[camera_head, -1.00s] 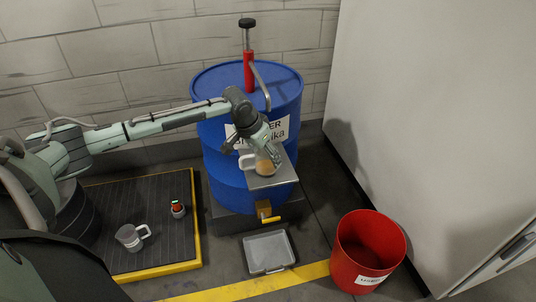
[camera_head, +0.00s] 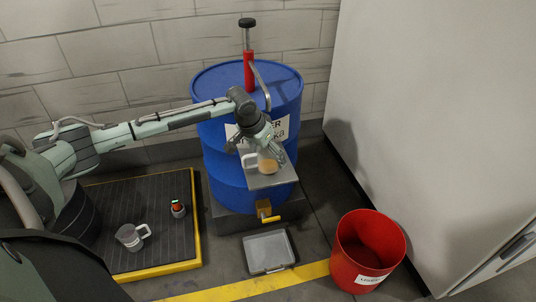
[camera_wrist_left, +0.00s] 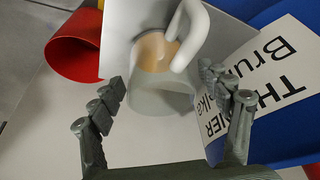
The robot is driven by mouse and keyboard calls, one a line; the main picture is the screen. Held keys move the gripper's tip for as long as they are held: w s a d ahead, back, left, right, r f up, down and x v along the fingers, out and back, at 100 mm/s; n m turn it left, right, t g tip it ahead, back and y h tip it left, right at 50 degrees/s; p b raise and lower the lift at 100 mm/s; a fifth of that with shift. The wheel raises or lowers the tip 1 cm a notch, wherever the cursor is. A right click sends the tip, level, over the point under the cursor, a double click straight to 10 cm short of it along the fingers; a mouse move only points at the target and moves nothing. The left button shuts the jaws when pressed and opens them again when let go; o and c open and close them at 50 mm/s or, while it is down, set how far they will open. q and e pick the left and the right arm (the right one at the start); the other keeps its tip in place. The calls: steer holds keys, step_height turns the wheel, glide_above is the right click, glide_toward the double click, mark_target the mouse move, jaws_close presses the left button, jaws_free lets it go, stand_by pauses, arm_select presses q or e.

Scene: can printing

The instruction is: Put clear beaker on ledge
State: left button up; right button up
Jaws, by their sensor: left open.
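A clear beaker (camera_head: 267,166) with a pale handle and amber-brown contents stands on the grey ledge (camera_head: 270,182) at the front of the blue drum. My left gripper (camera_head: 277,158) is open just above and behind it, partly overlapping it in the head view. In the left wrist view the beaker (camera_wrist_left: 163,72) lies ahead of and between the spread fingers of the left gripper (camera_wrist_left: 167,98), with its handle to the upper right. I see no finger closed on it. My right gripper is not in view.
The blue drum (camera_head: 230,178) has a red pump on top and a yellow-handled tap below. A grey tray (camera_head: 268,252) and a red bin (camera_head: 345,262) stand on the floor. A second handled beaker (camera_head: 130,237) and a small red-topped item (camera_head: 178,209) stand on the platform at left.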

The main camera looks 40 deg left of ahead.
arm_select(q)
steer(key=shift+r, duration=0.35)
steer(key=p+v, duration=0.1)
steer(key=v, duration=1)
steer(key=shift+s+r, duration=0.2)
steer(key=shift+r, duration=0.05)
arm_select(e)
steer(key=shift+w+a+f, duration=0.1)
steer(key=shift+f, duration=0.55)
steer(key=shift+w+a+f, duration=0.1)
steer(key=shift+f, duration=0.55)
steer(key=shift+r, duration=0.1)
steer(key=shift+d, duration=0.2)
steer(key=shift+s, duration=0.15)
